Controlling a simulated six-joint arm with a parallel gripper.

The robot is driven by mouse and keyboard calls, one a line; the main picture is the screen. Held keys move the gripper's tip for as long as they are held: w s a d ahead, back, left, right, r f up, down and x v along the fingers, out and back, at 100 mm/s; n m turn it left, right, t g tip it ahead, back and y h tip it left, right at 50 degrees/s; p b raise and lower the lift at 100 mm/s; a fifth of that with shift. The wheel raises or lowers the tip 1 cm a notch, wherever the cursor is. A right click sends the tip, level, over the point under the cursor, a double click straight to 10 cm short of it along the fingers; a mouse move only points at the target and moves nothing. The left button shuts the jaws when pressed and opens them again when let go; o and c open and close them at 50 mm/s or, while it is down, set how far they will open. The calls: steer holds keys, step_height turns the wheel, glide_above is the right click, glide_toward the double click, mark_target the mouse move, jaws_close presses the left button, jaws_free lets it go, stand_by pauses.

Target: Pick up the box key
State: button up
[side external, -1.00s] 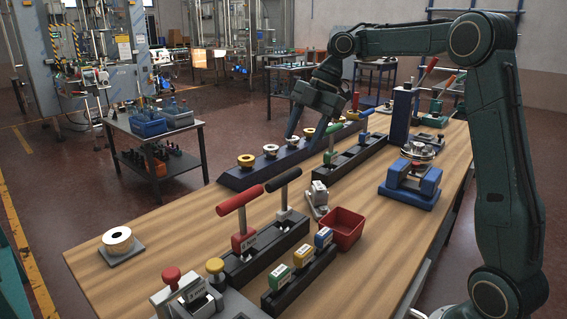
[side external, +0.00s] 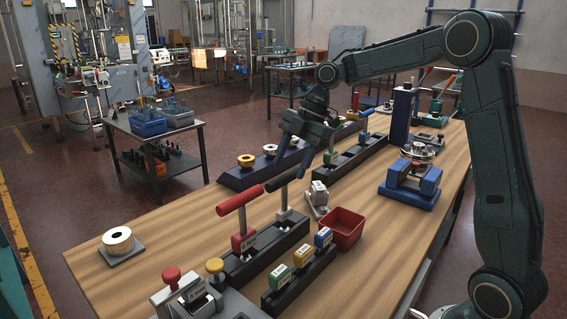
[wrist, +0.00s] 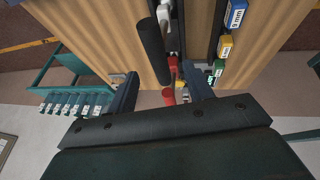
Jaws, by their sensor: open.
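Several T-handled keys stand in dark racks on the wooden bench; I cannot tell which one the task's box key is. The red-handled key (side external: 240,199) stands in the near rack (side external: 241,272). Behind it in the same rack is the black-handled key (side external: 284,178). Its handle also shows in the wrist view (wrist: 151,50). A green-handled key (side external: 331,137) and a blue-handled key (side external: 366,113) stand in the farther rack. My gripper (side external: 288,170) is open and empty, pointing down close to the black handle; contact is unclear. In the wrist view, its fingers (wrist: 160,80) straddle the row of keys.
A red bin (side external: 346,232) and a small grey fixture (side external: 318,200) stand right of the near rack. Labelled yellow, green and blue blocks (side external: 304,254) sit in a holder in front. A blue-based fixture (side external: 411,185) is farther right.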

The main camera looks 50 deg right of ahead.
mark_target(285, 174)
steer(key=shift+x, duration=2.6)
jaws_close()
steer(key=shift+r, duration=0.1)
steer(key=shift+r, duration=4.95)
steer(key=shift+d, duration=0.1)
